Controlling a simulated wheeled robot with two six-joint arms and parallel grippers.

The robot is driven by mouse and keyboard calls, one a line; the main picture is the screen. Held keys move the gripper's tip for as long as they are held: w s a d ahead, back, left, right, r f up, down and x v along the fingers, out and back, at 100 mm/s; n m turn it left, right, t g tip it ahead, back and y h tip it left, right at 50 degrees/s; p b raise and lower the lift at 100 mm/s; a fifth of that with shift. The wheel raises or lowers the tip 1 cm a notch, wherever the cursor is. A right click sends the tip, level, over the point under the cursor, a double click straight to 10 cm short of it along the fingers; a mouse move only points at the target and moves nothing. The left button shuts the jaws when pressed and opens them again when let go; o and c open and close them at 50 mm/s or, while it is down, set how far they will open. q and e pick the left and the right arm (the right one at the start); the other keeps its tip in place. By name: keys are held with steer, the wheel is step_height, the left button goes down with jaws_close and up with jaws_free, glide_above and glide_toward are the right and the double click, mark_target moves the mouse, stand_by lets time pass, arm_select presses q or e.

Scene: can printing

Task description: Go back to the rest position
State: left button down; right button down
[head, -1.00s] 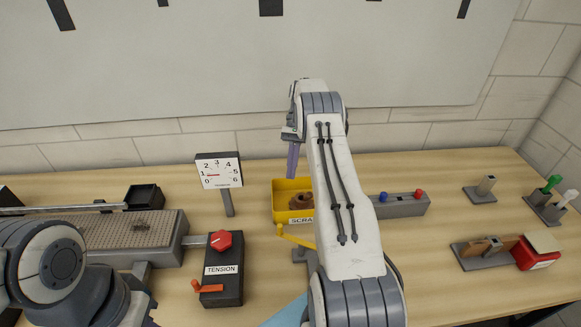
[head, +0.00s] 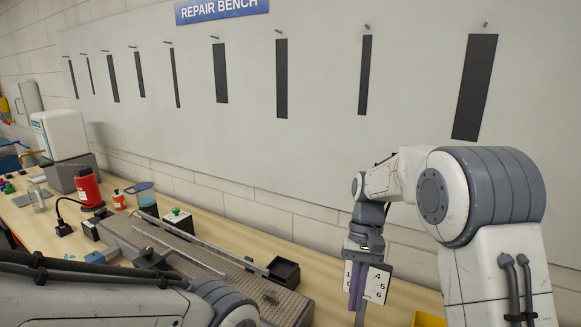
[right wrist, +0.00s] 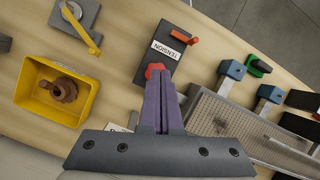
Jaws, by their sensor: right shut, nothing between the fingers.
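My right gripper (head: 357,298) hangs pointing down in the head view, its purple fingers together with nothing between them. It overlaps the white tension gauge (head: 378,283) in that view; whether they touch I cannot tell.
The yellow scrap bin (right wrist: 27,88) holds a brown part (right wrist: 60,88). The perforated plate (head: 285,308) lies left of my right gripper, with a small black tray (head: 283,271) behind it. A red bottle (head: 88,187) stands further left. The wall panel (head: 330,140) rises behind.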

steer(key=s+a+n+t+h+b, duration=0.15)
steer(key=s+a+n, duration=0.35)
steer(key=s+a, duration=0.5)
steer(key=s+d+f+n+t, duration=0.1)
steer(key=s+f+n+t, duration=0.1)
steer(key=s, duration=1.1)
steer(key=shift+s+n+t+y+b, duration=0.3)
steer(key=shift+n+t+y, duration=0.15)
steer(key=shift+n, duration=0.65)
steer(key=shift+d+f, duration=0.1)
steer(key=shift+d, duration=0.1)
